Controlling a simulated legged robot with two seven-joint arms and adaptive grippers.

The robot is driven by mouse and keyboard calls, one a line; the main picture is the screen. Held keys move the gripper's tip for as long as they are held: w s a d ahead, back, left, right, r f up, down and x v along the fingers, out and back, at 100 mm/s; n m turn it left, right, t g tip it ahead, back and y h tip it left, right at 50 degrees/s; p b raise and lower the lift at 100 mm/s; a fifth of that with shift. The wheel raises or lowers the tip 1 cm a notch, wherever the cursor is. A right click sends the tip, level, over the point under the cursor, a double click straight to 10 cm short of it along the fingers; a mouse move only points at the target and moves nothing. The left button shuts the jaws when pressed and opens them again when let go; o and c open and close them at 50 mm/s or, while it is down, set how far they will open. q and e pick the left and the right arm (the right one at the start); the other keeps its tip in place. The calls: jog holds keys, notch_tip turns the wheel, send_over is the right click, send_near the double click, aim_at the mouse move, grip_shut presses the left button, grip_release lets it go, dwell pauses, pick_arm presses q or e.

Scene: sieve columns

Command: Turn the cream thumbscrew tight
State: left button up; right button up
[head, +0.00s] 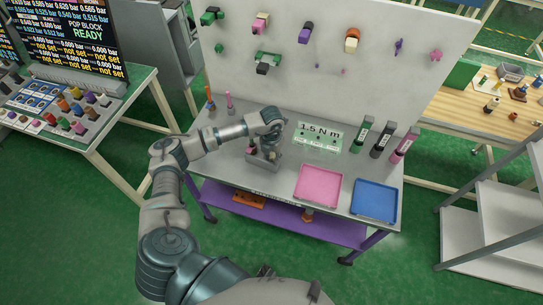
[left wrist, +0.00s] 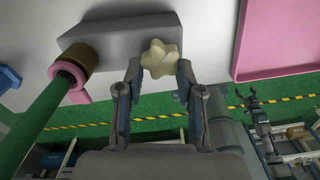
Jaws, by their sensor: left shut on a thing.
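The cream thumbscrew (left wrist: 160,57) is a small lobed knob at the grey block (left wrist: 112,32). In the left wrist view it sits between the fingertips of my left gripper (left wrist: 158,70), which is shut on it. In the head view my left gripper (head: 268,148) reaches down over the grey block (head: 262,167) on the bench. The gripper hides the thumbscrew there. My right gripper is not recognisable in either view.
A green rod with a pink ring (left wrist: 68,75) stands close to the left finger. A pink tray (head: 318,204) and a blue tray (head: 375,218) lie to the right. A "1.5 N m" sign (head: 318,137) and several dark-topped holders (head: 382,142) stand behind.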

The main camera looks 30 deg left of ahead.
aim_at(272, 158)
pick_arm(q)
jog(key=shift+s+f, duration=0.1)
jog(key=shift+f, duration=0.1)
dwell(0.7)
jog(key=o, duration=1.2)
jog(key=shift+c, duration=0.2)
notch_tip(272, 158, up, 12)
jog(key=shift+w, duration=0.2)
jog(key=shift+a, duration=0.1)
jog(key=shift+f, duration=0.1)
